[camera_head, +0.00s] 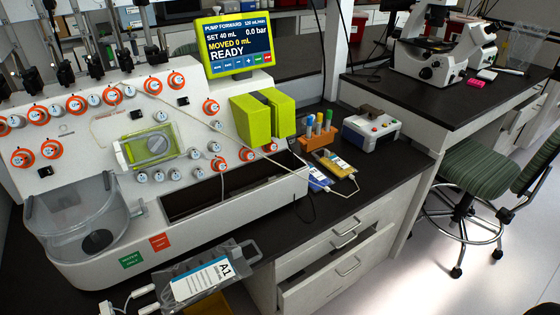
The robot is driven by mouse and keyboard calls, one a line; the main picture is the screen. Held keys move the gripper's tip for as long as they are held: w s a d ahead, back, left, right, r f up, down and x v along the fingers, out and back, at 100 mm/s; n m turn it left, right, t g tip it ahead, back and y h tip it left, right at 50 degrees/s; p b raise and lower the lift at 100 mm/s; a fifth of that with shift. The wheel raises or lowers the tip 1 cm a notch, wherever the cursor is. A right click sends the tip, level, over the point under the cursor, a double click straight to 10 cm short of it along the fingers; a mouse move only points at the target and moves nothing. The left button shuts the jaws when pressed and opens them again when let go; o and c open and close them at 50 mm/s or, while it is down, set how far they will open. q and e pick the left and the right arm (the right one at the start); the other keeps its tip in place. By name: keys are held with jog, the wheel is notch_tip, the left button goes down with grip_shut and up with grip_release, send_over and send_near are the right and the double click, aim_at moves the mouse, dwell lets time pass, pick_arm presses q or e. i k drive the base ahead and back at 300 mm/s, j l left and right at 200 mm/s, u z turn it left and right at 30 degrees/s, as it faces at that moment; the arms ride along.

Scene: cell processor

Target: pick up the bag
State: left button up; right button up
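A clear, flat bag (181,271) with a white and blue label marked A1 lies on the dark counter at the bottom of the head view, in front of the white processor. White fittings (143,291) and thin tubing show at its left end. A blue pouch (319,178) and a yellow pouch (341,165) lie farther right on the counter, with thin tubing near them. Which of these is the task's bag cannot be told for certain. Neither of my grippers is in view.
The white processor (190,205) with orange-ringed knobs fills the left, with a clear bin (75,220) at its corner. An orange tube rack (318,137) and a grey device (371,128) stand on the counter (390,160). An open drawer and a green stool (460,165) are at right.

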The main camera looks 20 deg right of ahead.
aim_at(341, 168)
jog(key=l+u, duration=0.2)
jog(key=u, duration=0.15)
jog(key=l+u, duration=0.25)
jog(key=u, duration=0.15)
jog(key=l+u, duration=0.2)
jog(key=u, duration=0.15)
jog(key=k+l+u, duration=0.15)
jog(key=l+u, duration=0.2)
jog(key=k+l+u, duration=0.2)
jog(key=l+u, duration=0.15)
jog(key=k+l+u, duration=0.45)
jog(key=k+l, duration=0.15)
jog(key=k+l+u, duration=0.1)
jog(key=k+l, duration=0.6)
